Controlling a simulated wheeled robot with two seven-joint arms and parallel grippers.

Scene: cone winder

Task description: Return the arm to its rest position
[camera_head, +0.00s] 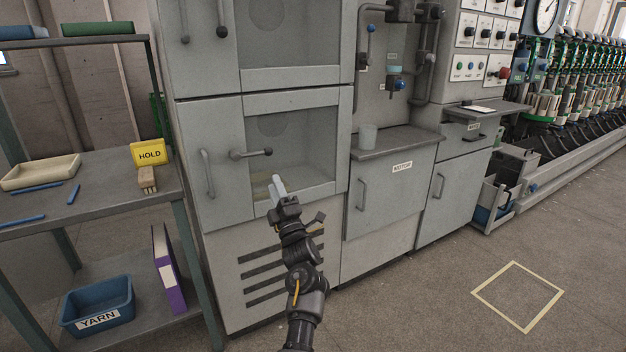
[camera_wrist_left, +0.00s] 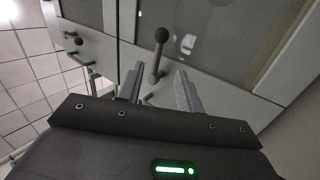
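My left arm reaches up from the bottom of the head view, with its left gripper (camera_head: 278,184) in front of the lower glazed door (camera_head: 225,150) of the grey cabinet. In the left wrist view, the left gripper (camera_wrist_left: 158,82) has its two grey fingers apart, with nothing held between them. A lever with a black knob (camera_wrist_left: 161,37) shows beyond and between the fingers. In the head view, the door's lever (camera_head: 250,154) points right, above and left of the gripper, apart from it. My right gripper is in neither view.
A blue YARN bin (camera_head: 97,303) stands below. A grey cup (camera_head: 368,137) stands on the machine's ledge. Floor at right is open around a yellow-marked square (camera_head: 519,325).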

